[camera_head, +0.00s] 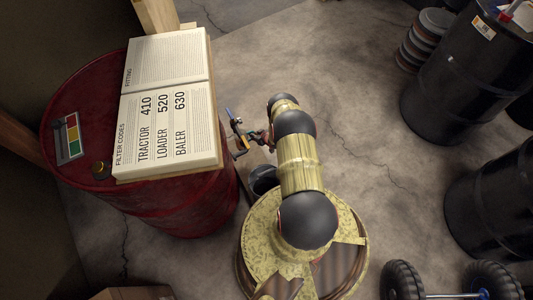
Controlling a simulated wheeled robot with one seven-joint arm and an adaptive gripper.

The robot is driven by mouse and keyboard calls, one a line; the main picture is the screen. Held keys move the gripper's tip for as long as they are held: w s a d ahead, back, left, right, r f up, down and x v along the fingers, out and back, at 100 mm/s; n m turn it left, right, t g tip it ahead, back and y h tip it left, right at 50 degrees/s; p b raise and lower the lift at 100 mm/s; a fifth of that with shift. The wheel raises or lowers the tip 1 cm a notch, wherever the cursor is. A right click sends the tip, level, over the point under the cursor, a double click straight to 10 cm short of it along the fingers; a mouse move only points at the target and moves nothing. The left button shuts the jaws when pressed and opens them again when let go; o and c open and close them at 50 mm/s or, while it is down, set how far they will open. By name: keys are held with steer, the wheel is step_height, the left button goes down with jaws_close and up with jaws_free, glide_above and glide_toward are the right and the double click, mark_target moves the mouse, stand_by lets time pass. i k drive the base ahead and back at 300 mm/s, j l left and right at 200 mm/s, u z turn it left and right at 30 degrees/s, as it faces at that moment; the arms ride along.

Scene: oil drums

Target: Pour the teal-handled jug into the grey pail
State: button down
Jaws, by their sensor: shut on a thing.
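My gripper (238,136) is at the end of my yellow and black arm, just right of the red drum. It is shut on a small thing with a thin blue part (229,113). The held thing is too small and cluttered to make out, and I cannot tell whether it is the teal-handled jug. A dark grey, round, pail-like vessel (263,180) stands below and right of the gripper, partly hidden by my arm. I cannot see what is in it. No other jug is clear in this view.
The red drum (200,208) bears an open book (166,110) and a small box with coloured patches (68,138). Black drums (445,95) (490,205) stand at the right. A wheeled frame (455,295) is at bottom right. Concrete floor (360,120) is clear between them.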

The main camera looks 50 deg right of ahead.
mark_target(262, 178)
steer(key=k+j+z, duration=0.1)
steer(key=k+z, duration=0.6)
steer(key=z, duration=0.2)
